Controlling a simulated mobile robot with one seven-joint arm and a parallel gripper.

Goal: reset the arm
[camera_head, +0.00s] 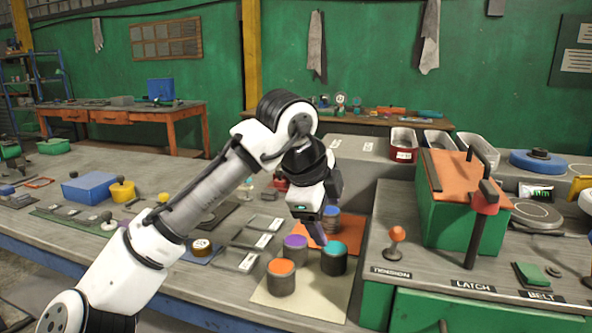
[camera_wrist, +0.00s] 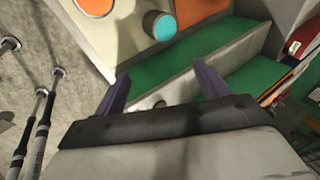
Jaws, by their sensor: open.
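My arm reaches from the lower left across the bench in the head view, bent at the elbow. My gripper (camera_head: 318,232) points down above the group of coloured-top cylinders, close to the teal-topped one (camera_head: 334,260). In the wrist view my two purple fingers (camera_wrist: 160,86) are spread apart with nothing between them. The teal-topped cylinder also shows there (camera_wrist: 160,26), beyond the fingers. A purple-topped cylinder (camera_head: 295,249) and an orange-topped cylinder (camera_head: 281,278) stand left of it. A blue-topped cylinder (camera_head: 331,217) is partly hidden behind my gripper.
A green machine (camera_head: 450,228) with an orange top and a dark lever (camera_head: 478,225) stands to the right. An orange-knobbed lever (camera_head: 396,240) stands by the TENSION label. Bins (camera_head: 404,145) line the back.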

